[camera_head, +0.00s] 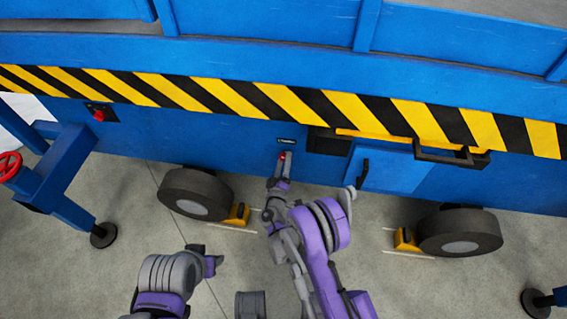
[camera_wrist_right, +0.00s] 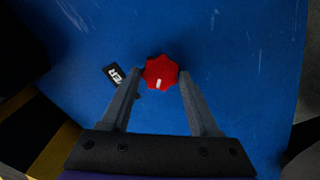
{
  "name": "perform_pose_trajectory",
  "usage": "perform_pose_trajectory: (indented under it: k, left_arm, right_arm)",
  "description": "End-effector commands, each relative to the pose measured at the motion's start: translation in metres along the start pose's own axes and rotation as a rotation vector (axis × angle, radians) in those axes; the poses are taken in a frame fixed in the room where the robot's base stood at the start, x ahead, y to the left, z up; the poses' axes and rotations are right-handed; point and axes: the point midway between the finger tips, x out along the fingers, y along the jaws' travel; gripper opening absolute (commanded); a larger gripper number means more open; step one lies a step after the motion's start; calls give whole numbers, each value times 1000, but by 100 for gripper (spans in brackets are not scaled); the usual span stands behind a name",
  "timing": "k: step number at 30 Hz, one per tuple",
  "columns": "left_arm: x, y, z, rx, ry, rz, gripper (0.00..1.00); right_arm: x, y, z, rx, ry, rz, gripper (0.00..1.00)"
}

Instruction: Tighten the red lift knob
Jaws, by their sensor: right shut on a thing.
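The red lift knob (camera_wrist_right: 160,72) is a lobed red knob with a white mark, on the blue side panel (camera_wrist_right: 215,70). In the right wrist view it sits between the fingertips of my right gripper (camera_wrist_right: 158,80), which is shut on it. In the head view the knob (camera_head: 283,157) shows as a small red spot at the tip of my right gripper (camera_head: 284,160), under a small dark label (camera_head: 286,141). My left gripper (camera_head: 213,262) is low in the head view, away from the panel; its fingers do not show clearly.
A yellow-and-black striped band (camera_head: 240,97) runs above the knob. A red button (camera_head: 98,115) is on the panel at left. An open blue door (camera_head: 390,168) is right of the knob. Wheels (camera_head: 196,193) with yellow chocks (camera_head: 238,214) stand on the floor. A red handwheel (camera_head: 9,166) is far left.

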Motion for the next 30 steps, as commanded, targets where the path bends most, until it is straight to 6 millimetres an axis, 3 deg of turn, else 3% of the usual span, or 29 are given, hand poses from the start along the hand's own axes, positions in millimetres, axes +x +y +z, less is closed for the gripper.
perform_pose_trajectory:
  k: [18, 30]
  left_arm:
    - [22, 0, 4, 0, -1, 0, 50]
    - [23, 0, 4, 0, 0, 0, 50]
  right_arm:
    - [2, 3, 2, 575, 1, 5, 6]
    - [1, 3, 2, 833, 2, 4, 6]
